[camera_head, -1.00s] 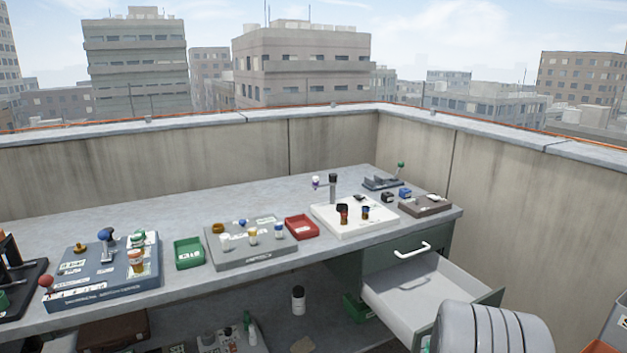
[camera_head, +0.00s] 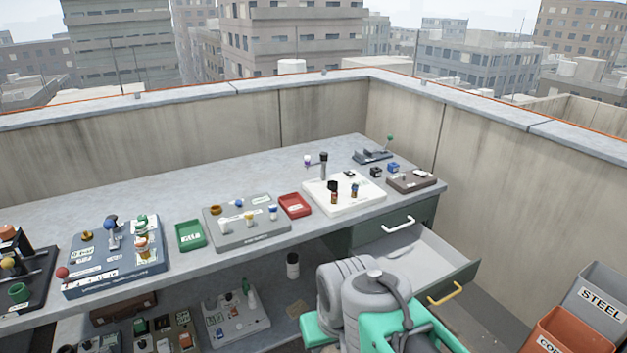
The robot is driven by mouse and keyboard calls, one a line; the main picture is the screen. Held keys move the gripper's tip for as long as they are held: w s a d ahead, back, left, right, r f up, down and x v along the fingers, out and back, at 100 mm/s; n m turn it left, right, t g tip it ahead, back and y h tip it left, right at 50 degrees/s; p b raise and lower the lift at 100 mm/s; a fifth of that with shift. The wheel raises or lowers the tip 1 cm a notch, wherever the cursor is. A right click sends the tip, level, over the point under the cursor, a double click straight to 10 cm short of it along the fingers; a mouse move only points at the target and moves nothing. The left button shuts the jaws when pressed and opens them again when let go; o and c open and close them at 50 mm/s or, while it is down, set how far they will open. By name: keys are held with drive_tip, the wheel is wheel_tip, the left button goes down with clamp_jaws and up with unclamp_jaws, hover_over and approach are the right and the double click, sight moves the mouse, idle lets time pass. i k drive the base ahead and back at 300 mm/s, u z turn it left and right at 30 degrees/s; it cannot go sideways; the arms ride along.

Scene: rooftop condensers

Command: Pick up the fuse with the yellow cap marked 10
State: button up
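A grey board (camera_head: 246,240) on the workbench holds several small fuse-like pieces. One has a white body and a yellow band or cap (camera_head: 249,218); it stands upright in the front row. A white one (camera_head: 225,226) is to its left and one with a blue part (camera_head: 273,213) to its right. A brownish-yellow ring-like piece (camera_head: 215,209) sits at the board's back left. The marking 10 is too small to read on any of them. Only my grey and green arm parts show at the bottom right; my gripper is not seen.
A green tray (camera_head: 191,235) and a red tray (camera_head: 295,205) flank the board. A white board (camera_head: 345,205) is farther right. An open drawer (camera_head: 440,262) juts out at right, near my arm. A blue-grey panel (camera_head: 113,272) stands left. The bench's back is clear.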

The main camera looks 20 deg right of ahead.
sight(248, 214)
drive_tip(key=u, duration=0.6)
drive_tip(key=i, duration=0.35)
drive_tip(key=u, duration=1)
drive_tip(key=i, duration=1.35)
drive_tip(key=z, duration=0.35)
